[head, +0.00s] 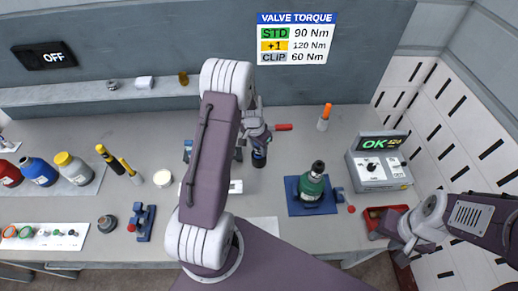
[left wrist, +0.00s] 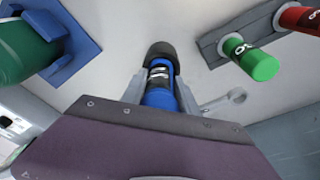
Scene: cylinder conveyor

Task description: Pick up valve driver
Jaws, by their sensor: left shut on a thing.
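A blue and black tool, seemingly the valve driver (left wrist: 158,84), stands between the fingers of my left gripper (left wrist: 158,95) in the left wrist view. The gripper is shut on its blue, labelled part, with the black end beyond the fingers. In the head view the tool's dark lower end (head: 259,158) shows below my left gripper (head: 257,143), over the bench. I cannot tell whether it touches the bench. My right gripper (head: 404,238) is at the right by the red tray; its jaw opening is unclear.
A green cylinder (head: 312,187) with a dark top stands in a blue holder (head: 295,209). A torque box (head: 380,170) reading OK is behind the red tray (head: 374,217). In the left wrist view, green (left wrist: 250,58) and red (left wrist: 300,18) tools are in a grey rack.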

